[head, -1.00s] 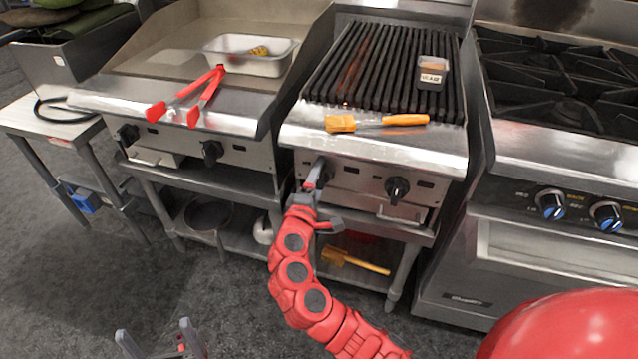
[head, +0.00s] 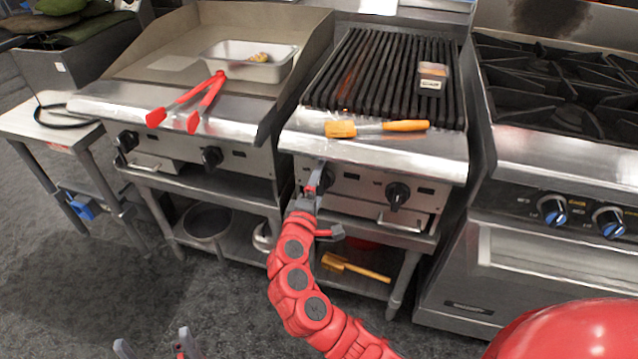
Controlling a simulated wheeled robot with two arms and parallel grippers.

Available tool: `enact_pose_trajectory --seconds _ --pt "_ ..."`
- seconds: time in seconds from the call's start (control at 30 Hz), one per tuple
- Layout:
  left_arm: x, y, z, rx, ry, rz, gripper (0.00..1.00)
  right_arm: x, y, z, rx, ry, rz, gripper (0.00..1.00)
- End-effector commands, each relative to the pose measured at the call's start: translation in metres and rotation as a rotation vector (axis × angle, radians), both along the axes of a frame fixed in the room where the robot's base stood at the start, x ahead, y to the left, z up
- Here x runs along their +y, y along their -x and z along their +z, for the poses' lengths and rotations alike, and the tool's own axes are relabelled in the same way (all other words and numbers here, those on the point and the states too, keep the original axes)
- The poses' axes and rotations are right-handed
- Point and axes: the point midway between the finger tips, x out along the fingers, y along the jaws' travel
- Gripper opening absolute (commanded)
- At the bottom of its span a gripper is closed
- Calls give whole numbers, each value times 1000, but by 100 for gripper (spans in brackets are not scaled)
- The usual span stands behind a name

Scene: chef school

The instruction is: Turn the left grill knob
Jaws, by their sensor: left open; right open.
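The grill (head: 440,155) with the dark ribbed grate stands in the middle, with two black knobs on its front panel. The left grill knob (head: 327,181) is partly hidden behind my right gripper (head: 322,198). My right gripper is open, with one finger up against or just in front of the left side of this knob; I cannot tell if they touch. The right grill knob (head: 398,194) is fully visible. My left gripper (head: 155,348) is open and empty at the bottom edge, far from the grill and partly cut off.
A brush (head: 375,128) with an orange handle lies on the grill's front ledge, and a small container (head: 432,80) stands on the grate. Left is a griddle with red tongs (head: 188,105) and a metal pan (head: 280,66). A stove (head: 560,150) stands right.

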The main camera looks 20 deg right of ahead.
Motion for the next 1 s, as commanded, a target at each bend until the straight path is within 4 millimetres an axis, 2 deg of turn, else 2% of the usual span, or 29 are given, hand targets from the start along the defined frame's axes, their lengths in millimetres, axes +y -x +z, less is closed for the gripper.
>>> enact_pose_trajectory --seconds 0.13,0.23,0.7,0.83,1.0 --pt "0 0 1 0 0 0 98 4 4 0 0 1 2 100" --pt "0 0 1 0 0 0 98 12 14 0 1 3 6 100" --pt "0 0 5 0 0 0 98 79 112 0 -1 4 10 100" --pt "0 0 7 0 0 0 98 90 130 1 1 -1 6 100" --pt "0 0 9 0 0 0 98 97 142 0 0 -1 2 100"
